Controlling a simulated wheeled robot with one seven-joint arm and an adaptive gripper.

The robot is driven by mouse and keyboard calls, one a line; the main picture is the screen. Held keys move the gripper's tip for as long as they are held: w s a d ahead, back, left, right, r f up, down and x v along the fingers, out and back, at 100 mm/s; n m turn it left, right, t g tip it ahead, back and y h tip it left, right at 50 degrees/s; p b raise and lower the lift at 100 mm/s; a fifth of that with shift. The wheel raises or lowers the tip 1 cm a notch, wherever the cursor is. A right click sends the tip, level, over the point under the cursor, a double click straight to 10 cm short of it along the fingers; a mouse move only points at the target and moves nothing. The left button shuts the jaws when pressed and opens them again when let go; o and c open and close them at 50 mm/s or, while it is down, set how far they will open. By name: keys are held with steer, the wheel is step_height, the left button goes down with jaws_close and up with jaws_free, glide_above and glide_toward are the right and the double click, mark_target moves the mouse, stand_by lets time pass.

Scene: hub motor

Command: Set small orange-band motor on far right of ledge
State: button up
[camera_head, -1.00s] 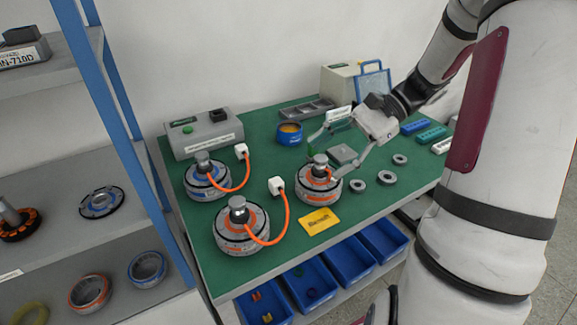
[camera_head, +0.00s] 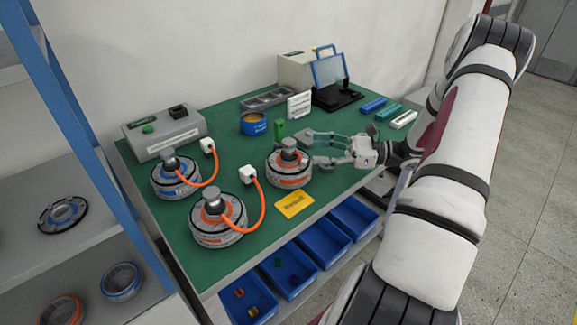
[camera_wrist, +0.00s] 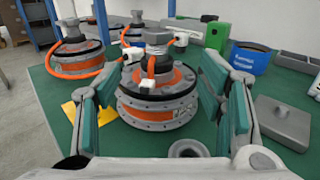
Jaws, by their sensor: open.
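Which surface is the ledge is unclear; a grey shelf (camera_head: 95,235) shows at the left.
A larger orange-band motor (camera_head: 217,218) and a blue-band motor (camera_head: 175,176), both with orange cables, stand to the left. A yellow label (camera_head: 294,205) lies in front. Behind are a green block (camera_head: 279,129) and a blue tin (camera_head: 253,123). Blue bins (camera_head: 290,272) sit below.

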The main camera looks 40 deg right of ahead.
mark_target(294, 150)
steer(key=x, duration=0.8)
steer(key=shift+w+a+f, duration=0.15)
steer(key=shift+a, duration=0.2)
jaws_close()
